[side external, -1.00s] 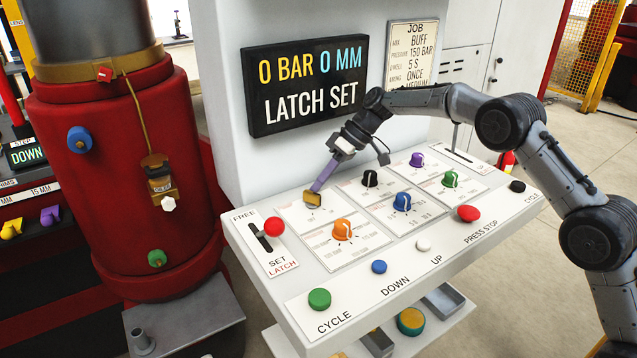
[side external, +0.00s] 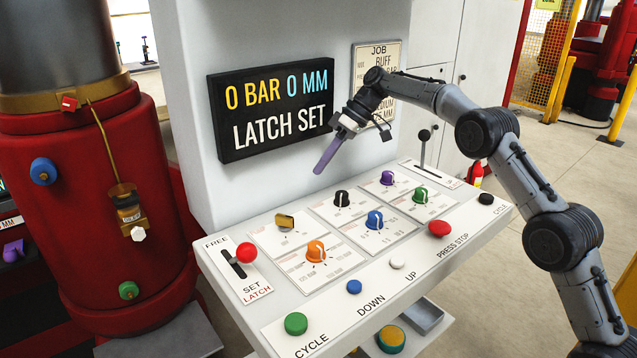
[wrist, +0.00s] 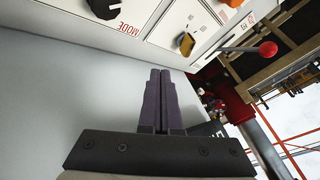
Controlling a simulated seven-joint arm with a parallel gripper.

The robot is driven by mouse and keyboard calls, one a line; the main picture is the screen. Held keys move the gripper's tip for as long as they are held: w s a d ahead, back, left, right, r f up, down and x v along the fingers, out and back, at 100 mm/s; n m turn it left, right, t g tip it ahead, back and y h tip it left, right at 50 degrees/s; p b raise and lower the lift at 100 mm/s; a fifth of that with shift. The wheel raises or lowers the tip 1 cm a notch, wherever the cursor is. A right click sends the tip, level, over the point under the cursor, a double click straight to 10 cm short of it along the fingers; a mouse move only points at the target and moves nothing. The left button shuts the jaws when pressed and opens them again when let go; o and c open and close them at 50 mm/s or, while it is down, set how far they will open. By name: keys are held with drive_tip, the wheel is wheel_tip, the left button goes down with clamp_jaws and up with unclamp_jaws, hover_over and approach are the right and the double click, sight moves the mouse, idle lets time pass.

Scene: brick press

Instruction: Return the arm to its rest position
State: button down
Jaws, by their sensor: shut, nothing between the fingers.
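My gripper (side external: 321,168) is raised above the back part of the control panel (side external: 237,297), in front of the grey cabinet wall and below the right end of the display. Its purple fingers are together and hold nothing; they also show shut in the wrist view (wrist: 162,75). The fingers are clear of every knob. The yellow knob (side external: 284,221) lies below and to the left of the fingertips, and it also shows in the wrist view (wrist: 186,44). The display (side external: 275,105) reads 0 BAR 0 MM and LATCH SET.
The panel carries an orange knob (side external: 315,251), a black knob (side external: 342,198), a blue knob (side external: 375,219) and a red-balled latch lever (side external: 246,252). A black-balled lever (side external: 424,136) stands upright at the back right. A job card (side external: 377,85) hangs behind my wrist. The air left of my gripper is free.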

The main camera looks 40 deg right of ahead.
drive_tip(key=s+a+r+n+t, duration=0.1)
drive_tip(key=s+a+r, duration=0.1)
drive_tip(key=s+r, duration=0.35)
drive_tip(key=s+a+r, duration=0.2)
drive_tip(key=r, duration=0.7)
drive_tip(key=s+a+r+t+h, duration=0.15)
drive_tip(key=s+r, duration=0.35)
drive_tip(key=s, duration=0.8)
drive_tip(key=s+d+f+m+t+h, duration=0.1)
drive_tip(key=s+f+m+h, duration=0.15)
drive_tip(key=s, duration=0.55)
drive_tip(key=s+d+f+m+h, duration=0.1)
drive_tip(key=s+f, duration=0.2)
drive_tip(key=s, duration=0.6)
drive_tip(key=s+d+f+m+h, duration=0.1)
drive_tip(key=s+d+f, duration=0.1)
drive_tip(key=f, duration=0.4)
drive_tip(key=s+d+f+m+h, duration=0.1)
drive_tip(key=s+d+f+m, duration=0.1)
drive_tip(key=s+f, duration=0.3)
drive_tip(key=shift+s+d+f, duration=0.25)
drive_tip(key=shift+f, duration=0.5)
